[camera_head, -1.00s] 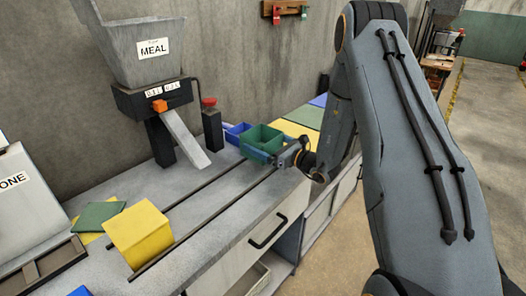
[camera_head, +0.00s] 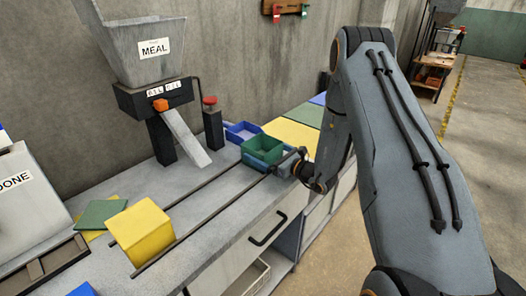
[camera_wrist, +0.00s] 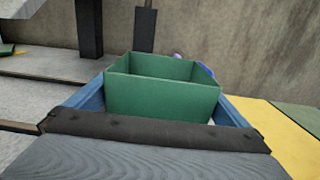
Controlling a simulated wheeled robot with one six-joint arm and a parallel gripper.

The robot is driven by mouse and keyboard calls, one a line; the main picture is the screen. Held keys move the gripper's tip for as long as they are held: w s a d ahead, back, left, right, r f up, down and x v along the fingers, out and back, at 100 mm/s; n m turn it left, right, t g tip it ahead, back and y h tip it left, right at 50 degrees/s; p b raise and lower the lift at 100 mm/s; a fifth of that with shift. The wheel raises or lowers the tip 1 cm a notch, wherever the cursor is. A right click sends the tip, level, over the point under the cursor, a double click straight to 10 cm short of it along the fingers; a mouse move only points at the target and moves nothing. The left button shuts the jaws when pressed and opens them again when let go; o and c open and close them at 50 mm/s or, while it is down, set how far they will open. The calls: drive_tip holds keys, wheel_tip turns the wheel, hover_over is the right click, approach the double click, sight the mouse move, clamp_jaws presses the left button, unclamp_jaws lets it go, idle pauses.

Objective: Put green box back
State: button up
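The green box (camera_head: 265,146) is open-topped and looks empty in the parts I see. It is over the far end of the bench rails, in front of the blue box (camera_head: 243,132). My gripper (camera_head: 263,159) is shut on it from the near right side, one blue finger along each side. In the wrist view the green box (camera_wrist: 162,95) stands upright between the fingers. Its underside is hidden, so I cannot tell whether it touches the bench. A green mat (camera_head: 305,115) lies beyond a yellow mat (camera_head: 291,134) on the far bench.
A yellow box (camera_head: 142,234) stands on the near rails. A green flat piece (camera_head: 103,213) lies beside it. The MEAL hopper (camera_head: 140,45) with its chute (camera_head: 186,137) and a red-topped post (camera_head: 212,126) stand left of the green box. The drawer handle (camera_head: 268,230) is below the bench edge.

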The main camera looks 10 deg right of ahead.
drive_tip(key=shift+r, duration=0.1)
drive_tip(key=b+v, duration=0.3)
drive_tip(key=v, duration=0.9)
